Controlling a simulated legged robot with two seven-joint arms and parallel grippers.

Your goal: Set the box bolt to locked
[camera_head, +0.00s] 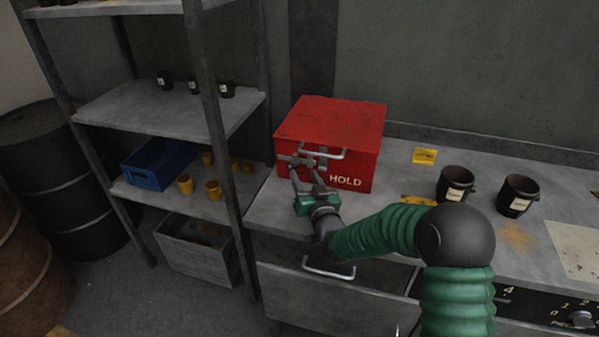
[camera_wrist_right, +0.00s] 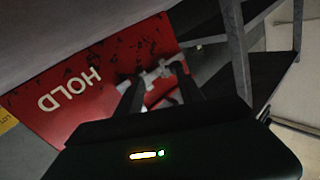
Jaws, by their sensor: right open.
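The red box marked HOLD (camera_head: 330,118) stands on the grey bench, its lid down. A metal handle (camera_head: 325,153) is on its front. A grey metal bolt (camera_head: 290,159) sits at the upper left of that front, partly hidden by my gripper. My right gripper (camera_head: 306,172) is open just in front of the bolt. In the right wrist view the box's red front (camera_wrist_right: 95,85) shows upside down, and the pale bolt (camera_wrist_right: 157,76) lies between the two dark fingers of my gripper (camera_wrist_right: 155,88). I cannot tell whether they touch it. My left gripper is not in view.
Two dark cups (camera_head: 455,185) and a yellow tag (camera_head: 424,156) are on the bench (camera_head: 400,150) right of the box. A drawer (camera_head: 330,300) is below it. A shelf rack (camera_head: 150,105) with a blue bin (camera_head: 158,165) and yellow cups stands left, beside dark and rusty barrels.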

